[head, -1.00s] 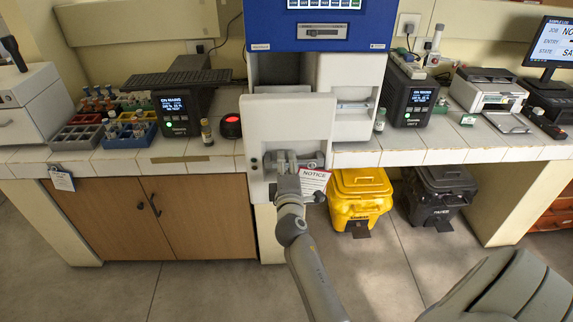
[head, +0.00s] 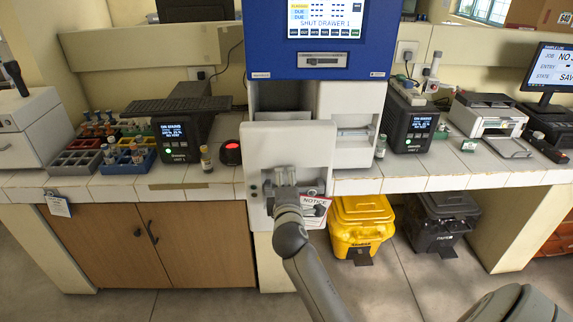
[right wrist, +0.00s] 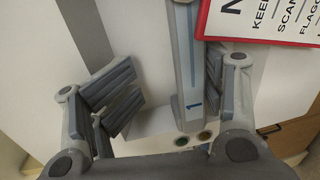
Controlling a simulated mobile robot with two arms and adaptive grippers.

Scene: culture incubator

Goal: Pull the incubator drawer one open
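Drawer one's white front (head: 290,145) stands pulled out from the blue and white incubator (head: 262,40) in the head view. The incubator screen (head: 325,17) reads "SHUT DRAWER 1". My right gripper (head: 286,178) is at the handle low on that front. In the right wrist view, the gripper (right wrist: 165,80) is open, with one finger on each side of the grey handle bar (right wrist: 184,55) marked "1". Gaps show between the bar and the fingers. My left gripper is not in view.
A notice sign (head: 318,212) hangs near the drawer front's lower right. A second drawer front (head: 352,150) sits further back to the right. Yellow (head: 362,220) and dark (head: 440,222) bins stand below the counter. Vials (head: 206,160) stand on the counter.

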